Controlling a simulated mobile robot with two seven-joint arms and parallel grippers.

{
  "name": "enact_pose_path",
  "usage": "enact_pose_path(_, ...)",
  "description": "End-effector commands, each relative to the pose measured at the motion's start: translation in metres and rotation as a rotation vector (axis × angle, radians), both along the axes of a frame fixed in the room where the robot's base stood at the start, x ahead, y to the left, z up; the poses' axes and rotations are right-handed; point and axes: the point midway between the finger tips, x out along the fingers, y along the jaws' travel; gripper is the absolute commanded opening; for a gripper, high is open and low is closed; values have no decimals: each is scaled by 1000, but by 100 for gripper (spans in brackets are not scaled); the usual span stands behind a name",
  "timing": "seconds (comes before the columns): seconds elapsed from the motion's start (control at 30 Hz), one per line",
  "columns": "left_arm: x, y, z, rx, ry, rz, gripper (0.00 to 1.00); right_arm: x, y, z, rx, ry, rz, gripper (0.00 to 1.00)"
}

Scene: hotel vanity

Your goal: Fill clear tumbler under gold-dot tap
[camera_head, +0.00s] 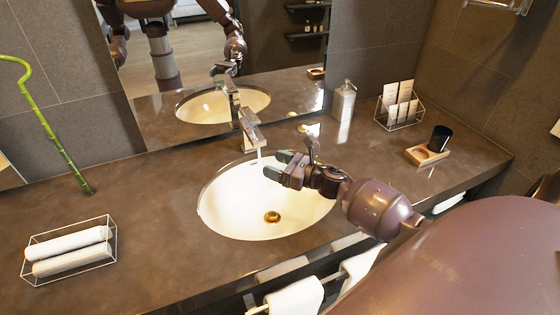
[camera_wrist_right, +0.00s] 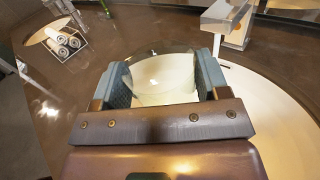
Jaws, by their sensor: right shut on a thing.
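The tap (camera_head: 250,130) stands behind the white basin (camera_head: 215,205), and a thin pale stream of water (camera_head: 260,160) falls from its spout. I cannot make out a gold dot on it. The tap's spout also shows at the upper right of the right wrist view (camera_wrist_right: 226,18). My right gripper (camera_head: 276,166) is over the basin, just right of the stream. In the right wrist view it is shut on the clear tumbler (camera_wrist_right: 162,75), a finger on each side. In the head view the tumbler is hard to see. Whether water enters it, I cannot tell. My left gripper shows at most as a small mirror reflection.
A wire tray with rolled towels (camera_head: 70,250) is at the left, near a green bamboo stalk (camera_head: 62,150). A soap dispenser (camera_head: 344,102), a card rack (camera_head: 400,105) and a black cup (camera_head: 440,138) on a wooden tray stand at the right. A mirror is behind the tap.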

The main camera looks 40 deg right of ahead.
Motion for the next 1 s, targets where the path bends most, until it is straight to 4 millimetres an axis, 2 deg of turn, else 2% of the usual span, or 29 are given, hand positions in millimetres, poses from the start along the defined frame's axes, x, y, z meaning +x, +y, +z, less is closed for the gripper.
enact_pose_path(0.27,0,-1,1,-3,0,1,60,14,-2,-22,5,-1,-3,40)
enact_pose_path(0.43,2,-1,-13,-3,-8,1,60,24,-5,-43,1,-3,-2,40)
enact_pose_path(0.63,9,-2,-20,-2,-29,-3,60,35,-7,-62,1,-3,-2,40)
enact_pose_path(1.0,13,-3,-28,-1,-34,-7,60,43,-10,-75,2,-1,-2,40)
